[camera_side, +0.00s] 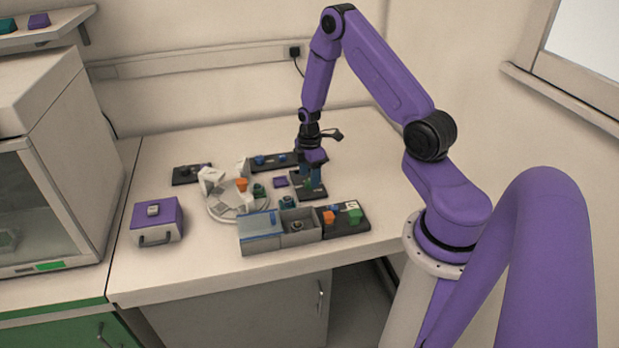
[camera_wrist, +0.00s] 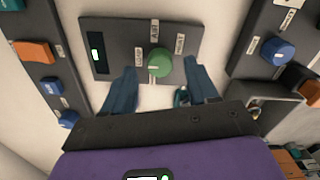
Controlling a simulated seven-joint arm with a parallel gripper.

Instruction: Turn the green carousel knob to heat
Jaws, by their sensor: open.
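The green carousel knob (camera_wrist: 160,62) is round and sits on a dark panel (camera_wrist: 108,30) with a small lit display at its left end. My gripper (camera_wrist: 160,78) is open, with one blue finger on each side of the knob and a gap on both sides. I cannot tell how high the fingertips are above the panel. In the side view my gripper (camera_side: 312,188) points down over the dark panel (camera_side: 296,180) and hides the knob.
In the wrist view a panel with an orange block (camera_wrist: 34,52) and blue knobs lies left, and a panel with a blue knob (camera_wrist: 278,52) lies right. In the side view, grey boxes (camera_side: 262,243) stand in front, a round plate (camera_side: 222,212) left, and a purple box (camera_side: 156,220) farther left.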

